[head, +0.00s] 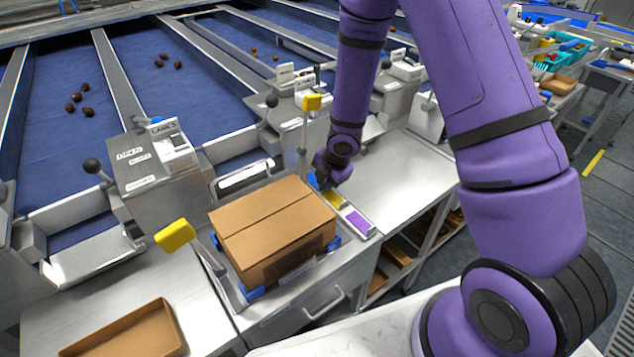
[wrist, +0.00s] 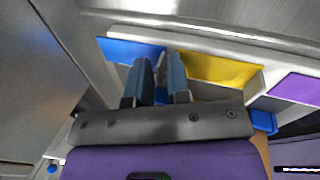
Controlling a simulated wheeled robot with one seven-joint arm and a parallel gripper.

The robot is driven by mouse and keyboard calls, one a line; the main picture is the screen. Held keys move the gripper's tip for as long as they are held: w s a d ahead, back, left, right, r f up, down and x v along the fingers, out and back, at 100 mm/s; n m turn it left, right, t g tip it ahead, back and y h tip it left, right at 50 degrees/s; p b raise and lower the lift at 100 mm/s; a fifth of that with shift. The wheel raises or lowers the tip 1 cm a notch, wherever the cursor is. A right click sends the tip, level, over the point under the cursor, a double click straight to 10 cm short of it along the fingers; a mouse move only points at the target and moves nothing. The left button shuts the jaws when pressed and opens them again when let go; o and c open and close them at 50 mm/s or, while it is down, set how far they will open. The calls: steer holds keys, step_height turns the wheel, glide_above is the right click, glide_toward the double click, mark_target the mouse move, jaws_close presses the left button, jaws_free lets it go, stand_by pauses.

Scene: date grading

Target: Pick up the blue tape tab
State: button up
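The blue tape tab (wrist: 128,49) lies flat at the left end of a metal strip in the wrist view, its right part near my fingertips. In the head view my wrist and gripper cover most of that end of the strip. A yellow tab (wrist: 217,68) and a purple tab (wrist: 299,88) follow to the right on the strip. My gripper (wrist: 158,64) is slightly open, with a narrow empty gap between its two blue-grey fingers. The fingertips overlap the right edge of the blue tab in the picture; I cannot tell whether they touch it.
A closed cardboard box (head: 265,222) sits in a holder with blue corners, left of the strip. Yellow-topped levers (head: 176,235) stand beside it. A brown tray (head: 130,335) lies at the lower left. The steel bench top (head: 390,180) to the right is clear.

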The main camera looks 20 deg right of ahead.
steer(key=shift+f, duration=0.3)
jaws_close()
steer(key=shift+w+r, duration=0.1)
